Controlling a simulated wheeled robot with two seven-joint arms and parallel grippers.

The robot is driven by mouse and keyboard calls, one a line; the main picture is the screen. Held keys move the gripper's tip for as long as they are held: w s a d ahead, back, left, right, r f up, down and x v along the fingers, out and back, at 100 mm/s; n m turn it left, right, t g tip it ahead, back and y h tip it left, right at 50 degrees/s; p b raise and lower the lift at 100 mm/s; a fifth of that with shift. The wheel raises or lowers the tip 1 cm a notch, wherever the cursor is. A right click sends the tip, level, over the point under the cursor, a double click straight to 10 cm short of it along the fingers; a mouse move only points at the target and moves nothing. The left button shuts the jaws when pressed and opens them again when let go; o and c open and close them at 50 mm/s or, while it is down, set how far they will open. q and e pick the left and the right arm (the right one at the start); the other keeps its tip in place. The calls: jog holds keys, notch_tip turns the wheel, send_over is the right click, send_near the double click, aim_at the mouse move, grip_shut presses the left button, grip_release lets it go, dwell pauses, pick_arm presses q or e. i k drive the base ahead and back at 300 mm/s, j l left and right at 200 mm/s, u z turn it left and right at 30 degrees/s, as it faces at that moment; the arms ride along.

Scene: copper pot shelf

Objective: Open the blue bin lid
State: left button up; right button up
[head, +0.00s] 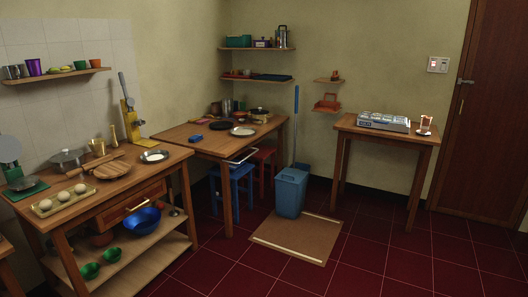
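The blue bin (291,195) stands on the dark red tiled floor, in the middle of the head view, between two wooden tables. Its top (292,175) is a blue surface that looks closed, though it is small and I cannot be sure. A blue pole (296,115) rises upright just behind the bin. Neither of my grippers shows in this view.
A brown mat (297,237) lies on the floor in front of the bin. A wooden table (215,143) with a blue stool (233,185) stands to its left, and a small table (386,134) to its right. A closed door (485,120) is at far right. Tiled floor (390,255) is clear.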

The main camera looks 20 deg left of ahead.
aim_at(292, 173)
jog(key=i+j+u, duration=0.1)
jog(key=i+u, duration=0.35)
jog(key=i, duration=2.95)
jog(key=i+z, duration=0.25)
jog(key=i, duration=0.2)
jog(key=i+j+z, duration=0.25)
jog(key=i, duration=0.2)
jog(key=i+j+z, duration=0.25)
jog(key=i, duration=0.2)
